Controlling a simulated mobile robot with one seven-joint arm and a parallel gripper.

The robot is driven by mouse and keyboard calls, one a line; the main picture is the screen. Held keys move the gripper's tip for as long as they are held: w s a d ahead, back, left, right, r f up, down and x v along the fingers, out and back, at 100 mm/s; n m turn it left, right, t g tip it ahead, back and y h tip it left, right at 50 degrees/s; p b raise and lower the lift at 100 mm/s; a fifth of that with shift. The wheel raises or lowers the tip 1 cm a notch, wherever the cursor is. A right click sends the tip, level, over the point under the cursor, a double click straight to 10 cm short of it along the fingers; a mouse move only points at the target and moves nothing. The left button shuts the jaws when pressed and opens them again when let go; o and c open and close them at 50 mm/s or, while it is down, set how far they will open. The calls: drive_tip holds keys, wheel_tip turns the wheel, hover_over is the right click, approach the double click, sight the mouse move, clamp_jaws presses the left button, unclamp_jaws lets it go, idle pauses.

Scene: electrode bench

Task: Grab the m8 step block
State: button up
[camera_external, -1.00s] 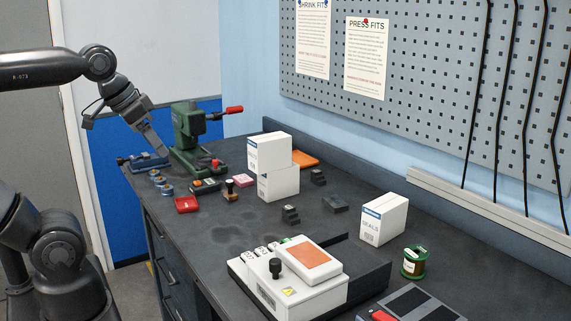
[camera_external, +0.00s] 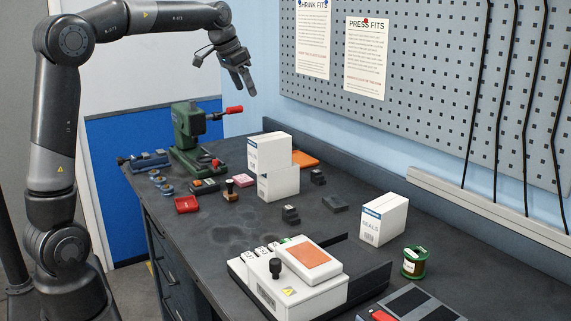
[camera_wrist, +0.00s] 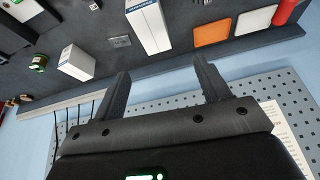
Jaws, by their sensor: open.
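Two small dark stepped blocks stand on the bench in the external view. One step block (camera_external: 290,214) is in front of the stacked white boxes, the other step block (camera_external: 318,177) is to their right. Any M8 marking is too small to read. A low, flat dark block (camera_external: 334,203) lies between them and the seals box; a grey block (camera_wrist: 119,41) shows in the wrist view. My gripper (camera_external: 248,88) is raised well above the bench near the wall, apart from everything. In the wrist view its fingers (camera_wrist: 163,76) are spread with nothing between them.
Stacked white boxes (camera_external: 268,152) stand tall beside the step blocks. A seals box (camera_external: 384,219), green spool (camera_external: 414,262) and white device (camera_external: 305,293) are nearer. A green press (camera_external: 187,135) with a red handle is at the far end. The pegboard (camera_external: 440,90) borders the bench.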

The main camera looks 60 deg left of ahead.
drive_tip(key=w+a+f, duration=0.4)
drive_tip(key=w+a, duration=0.1)
drive_tip(key=a, duration=0.3)
drive_tip(key=w+a+f, duration=0.4)
drive_tip(key=w+a, duration=0.2)
drive_tip(key=a, duration=0.1)
drive_tip(key=shift+h, duration=0.3)
drive_tip(key=f, duration=0.6)
drive_tip(key=w+f, duration=0.1)
drive_tip(key=f, duration=1.2)
drive_tip(key=shift+w+d+f, duration=0.15)
drive_tip(key=shift+d+f, duration=0.05)
drive_tip(key=shift+f, duration=0.2)
drive_tip(key=x, duration=0.5)
drive_tip(key=shift+f, duration=0.35)
drive_tip(key=shift+c, duration=0.2)
drive_tip(key=shift+r, duration=0.1)
drive_tip(key=c, duration=1.2)
drive_tip(key=shift+c, duration=0.2)
